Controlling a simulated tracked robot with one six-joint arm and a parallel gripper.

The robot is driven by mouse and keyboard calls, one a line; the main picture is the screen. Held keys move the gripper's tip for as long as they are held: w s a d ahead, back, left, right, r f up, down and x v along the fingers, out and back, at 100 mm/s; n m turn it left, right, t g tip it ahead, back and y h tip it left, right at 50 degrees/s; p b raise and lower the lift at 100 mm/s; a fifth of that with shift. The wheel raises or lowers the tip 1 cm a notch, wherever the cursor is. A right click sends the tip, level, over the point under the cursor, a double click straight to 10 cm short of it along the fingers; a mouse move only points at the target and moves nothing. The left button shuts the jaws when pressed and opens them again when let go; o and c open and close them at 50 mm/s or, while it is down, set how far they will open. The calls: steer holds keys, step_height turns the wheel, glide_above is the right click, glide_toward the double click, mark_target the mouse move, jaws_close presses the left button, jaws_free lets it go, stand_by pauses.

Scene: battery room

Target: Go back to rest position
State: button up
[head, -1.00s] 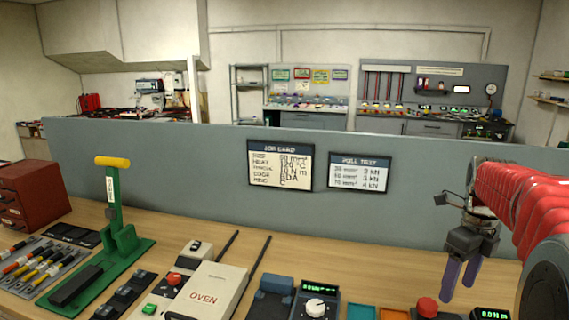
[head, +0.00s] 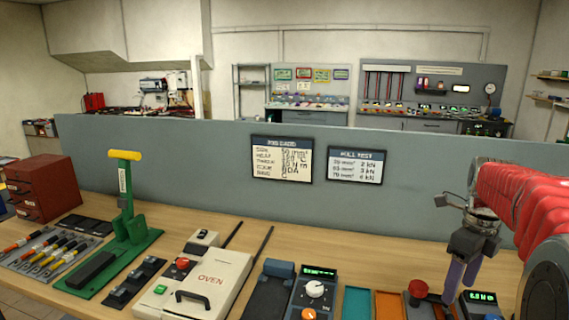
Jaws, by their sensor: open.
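My gripper (head: 462,274) hangs at the right of the head view, fingers pointing down, empty. Its two purple fingers are apart. My red-sleeved arm reaches in from the right edge. The gripper is above the right part of the bench (head: 340,262), in front of the grey partition (head: 220,160), and touches nothing that I can see.

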steer(key=s+a+n+t, duration=0.2)
steer(key=s+a+n, duration=0.7)
steer(key=n, duration=0.6)
steer(key=s+a+f+n+t, duration=0.1)
steer(key=s+a+n+t, duration=0.2)
steer(key=s+a+n, duration=0.6)
steer(key=a+n, duration=0.5)
steer(key=shift+s+n+t, duration=0.2)
steer(key=shift+n+t, duration=0.1)
steer(key=shift+n, duration=0.1)
